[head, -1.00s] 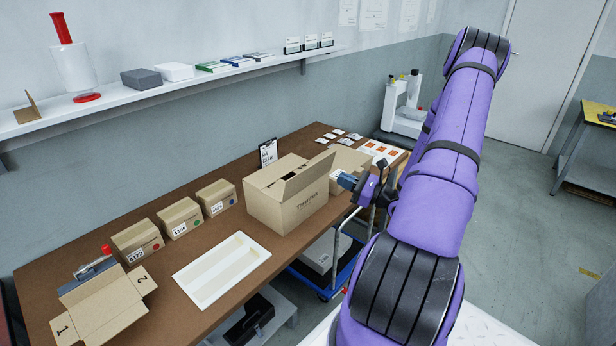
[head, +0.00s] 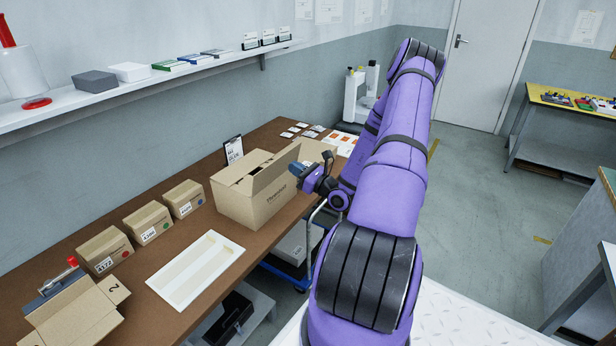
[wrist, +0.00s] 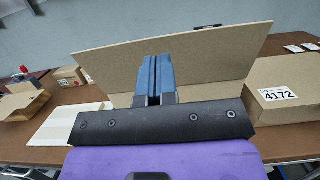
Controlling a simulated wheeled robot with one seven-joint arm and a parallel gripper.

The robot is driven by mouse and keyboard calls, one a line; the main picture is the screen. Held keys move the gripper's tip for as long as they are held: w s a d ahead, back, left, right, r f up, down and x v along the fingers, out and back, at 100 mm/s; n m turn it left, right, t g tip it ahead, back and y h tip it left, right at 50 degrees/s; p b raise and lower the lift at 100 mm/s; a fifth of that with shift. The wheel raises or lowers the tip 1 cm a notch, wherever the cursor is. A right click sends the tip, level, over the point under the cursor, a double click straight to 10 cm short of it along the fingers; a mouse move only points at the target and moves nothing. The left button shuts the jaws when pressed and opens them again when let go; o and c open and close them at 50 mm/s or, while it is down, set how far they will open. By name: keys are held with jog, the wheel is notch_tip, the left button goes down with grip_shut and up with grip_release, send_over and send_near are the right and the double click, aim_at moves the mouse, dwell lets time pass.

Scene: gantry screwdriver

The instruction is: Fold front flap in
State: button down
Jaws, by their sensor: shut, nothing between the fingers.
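The large open cardboard box (head: 250,205) stands on the brown workbench in the head view. Its front flap (head: 274,174) stands up from the front edge, leaning outward, and other top flaps lie lower behind it. My gripper (head: 296,170) is at the right end of this box, close to the flap's right end. In the wrist view the flap (wrist: 215,62) spans the picture as a wide tan panel behind my gripper (wrist: 155,60). The two blue fingers are together with nothing between them. I cannot tell whether they touch the flap.
Another carton labelled 4172 (wrist: 285,95) is at the right in the wrist view. A white tray (head: 171,291) and several small labelled boxes (head: 146,222) lie left of the large box. A black-and-white sign (head: 233,149) stands behind it. A shelf (head: 140,88) runs along the wall.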

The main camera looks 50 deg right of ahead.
aim_at(280, 158)
jog(key=shift+x, duration=2.05)
